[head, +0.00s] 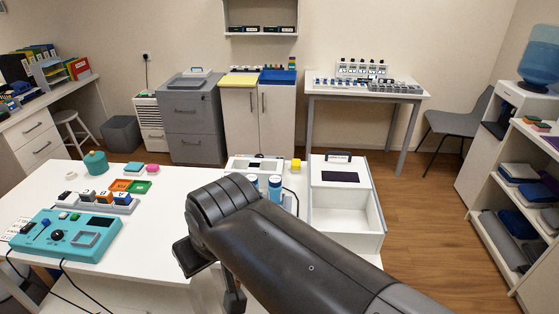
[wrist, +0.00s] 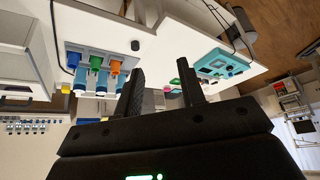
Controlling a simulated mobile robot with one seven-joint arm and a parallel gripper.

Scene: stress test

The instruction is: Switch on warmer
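No label marks which device is the warmer. My gripper (wrist: 162,85) is open and empty, apart from the devices.
A white open-topped box (head: 345,206) stands right of my arm. Small coloured trays (head: 130,186) and a teal pot (head: 95,162) lie at the table's left back. Dark cables run off the teal console.

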